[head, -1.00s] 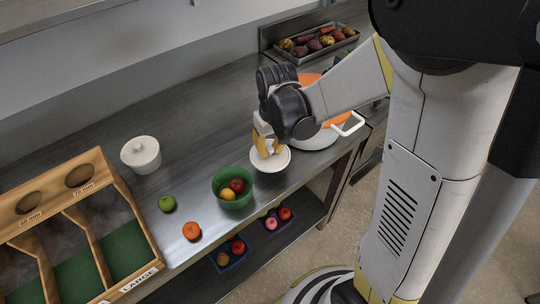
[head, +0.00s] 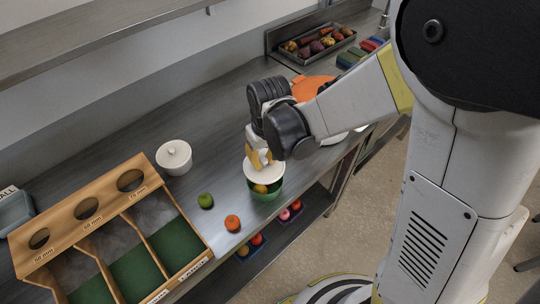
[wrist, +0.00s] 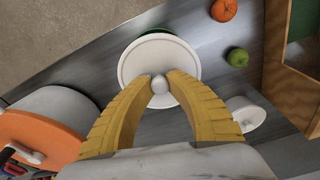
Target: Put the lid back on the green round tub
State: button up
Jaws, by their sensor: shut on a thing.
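My gripper (head: 259,159) is shut on the knob of a round white lid (head: 258,175); the wrist view shows a yellow finger on each side of the knob (wrist: 159,84). The lid is over the green round tub (head: 264,195), covering much of its opening. A yellow fruit (head: 260,189) shows in the tub below the lid's near edge, so a gap is open there. In the wrist view the lid (wrist: 150,56) hides most of the tub, and only a green rim (wrist: 155,31) shows beyond it. I cannot tell whether lid and tub touch.
A green apple (head: 205,200) and an orange fruit (head: 232,223) lie left of the tub. A white lidded pot (head: 174,160) stands farther back. A wooden sorting box (head: 150,222) fills the left. A pot with an orange lid (head: 312,87) is behind my gripper. A produce tray (head: 318,43) is farther back.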

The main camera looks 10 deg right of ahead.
notch_tip(320, 180, down, 5)
jog(key=b, duration=0.3)
jog(key=shift+w+d+f+b, duration=0.1)
jog(key=shift+f+b, duration=0.05)
jog(key=shift+b, duration=0.25)
jog(key=shift+f+b, duration=0.35)
jog(key=shift+f+b, duration=0.2)
jog(key=shift+b, duration=0.45)
dwell(1.6)
jog(key=o, duration=1.4)
jog(key=shift+r, duration=0.15)
jog(key=shift+r+p, duration=2.6)
jog(key=shift+r, duration=0.8)
